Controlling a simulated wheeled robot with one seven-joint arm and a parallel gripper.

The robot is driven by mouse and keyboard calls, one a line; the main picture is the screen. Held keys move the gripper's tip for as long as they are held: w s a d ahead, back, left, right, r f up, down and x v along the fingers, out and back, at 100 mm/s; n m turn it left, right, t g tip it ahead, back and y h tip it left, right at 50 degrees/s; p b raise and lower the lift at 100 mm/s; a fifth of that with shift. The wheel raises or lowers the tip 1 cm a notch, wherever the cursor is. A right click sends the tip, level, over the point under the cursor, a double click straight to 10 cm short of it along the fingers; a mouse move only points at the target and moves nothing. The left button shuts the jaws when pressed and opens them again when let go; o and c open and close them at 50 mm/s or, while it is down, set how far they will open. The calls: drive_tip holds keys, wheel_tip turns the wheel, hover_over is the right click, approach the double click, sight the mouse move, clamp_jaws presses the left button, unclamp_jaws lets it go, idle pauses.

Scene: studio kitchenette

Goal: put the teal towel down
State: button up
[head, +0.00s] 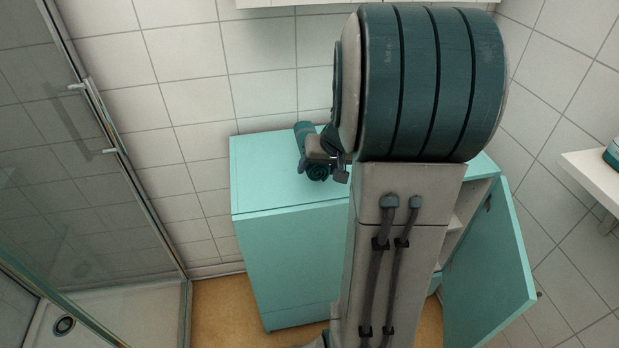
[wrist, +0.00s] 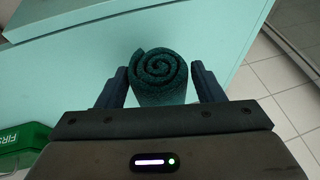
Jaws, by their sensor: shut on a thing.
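The teal towel (wrist: 160,78) is rolled up, with its spiral end facing the camera in the wrist view. My gripper (wrist: 160,70) is shut on it, with one dark finger on each side of the roll. A pale turquoise surface lies behind the towel in the wrist view; I cannot tell whether the towel touches it.
A green first aid box (wrist: 24,138) shows at the lower left of the wrist view. The cabinet's door (head: 490,270) stands open at right. A glass shower enclosure (head: 85,150) is at left, a white wall shelf (head: 595,180) at far right. The cabinet top's left part looks clear.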

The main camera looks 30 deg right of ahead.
drive_tip(key=shift+w+a+f, duration=0.55)
drive_tip(key=shift+a, duration=0.25)
drive_tip(key=shift+f+b, duration=0.3)
drive_tip(key=shift+f, duration=1.75)
drive_tip(key=shift+f, duration=0.2)
drive_tip(key=o, duration=1)
drive_tip(key=shift+r, duration=0.1)
drive_tip(key=shift+r, duration=0.1)
